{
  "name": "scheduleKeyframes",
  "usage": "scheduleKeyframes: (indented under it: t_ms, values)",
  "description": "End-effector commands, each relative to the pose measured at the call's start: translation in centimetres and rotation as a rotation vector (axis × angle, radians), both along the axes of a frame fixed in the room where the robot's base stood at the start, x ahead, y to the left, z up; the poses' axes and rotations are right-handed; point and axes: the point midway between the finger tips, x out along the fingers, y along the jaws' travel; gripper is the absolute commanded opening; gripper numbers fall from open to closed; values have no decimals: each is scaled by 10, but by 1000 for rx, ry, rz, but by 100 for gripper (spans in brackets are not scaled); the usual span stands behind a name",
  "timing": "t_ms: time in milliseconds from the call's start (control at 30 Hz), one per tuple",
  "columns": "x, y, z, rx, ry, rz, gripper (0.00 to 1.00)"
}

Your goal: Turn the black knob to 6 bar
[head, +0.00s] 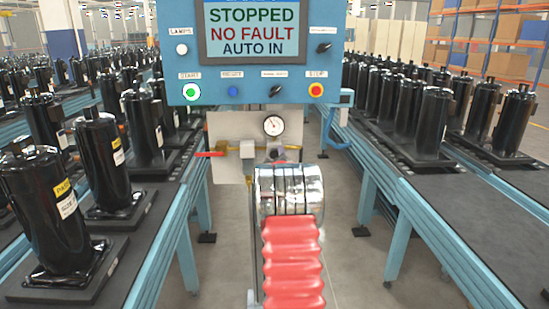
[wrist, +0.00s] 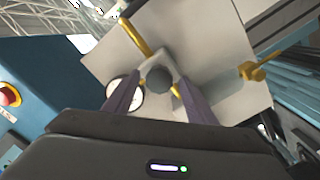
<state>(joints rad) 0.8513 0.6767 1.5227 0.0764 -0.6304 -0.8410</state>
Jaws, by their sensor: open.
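The black knob (wrist: 159,79) shows in the wrist view as a dark round cap on a grey regulator body in front of the pale plate. My gripper (wrist: 160,87) is open, with one dark finger on each side of the knob. I cannot tell whether either finger touches it. The pressure gauge (wrist: 126,92) is partly hidden behind the left finger. In the head view the gauge (head: 273,125) is clear, but its numbers are too small to read. My arm hides most of the regulator there.
The blue control panel (head: 250,50) hangs above the plate and reads STOPPED, NO FAULT, AUTO IN. Conveyors with black compressors (head: 101,155) line both sides. A red stop button (wrist: 10,94) shows at left.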

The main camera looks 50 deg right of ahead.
Motion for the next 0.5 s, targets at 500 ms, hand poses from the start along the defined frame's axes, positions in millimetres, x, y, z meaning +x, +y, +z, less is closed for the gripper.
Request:
scheduleKeyframes:
  t_ms: [500]
  values:
    - [1, 0, 0, 1, 0, 1, 33]
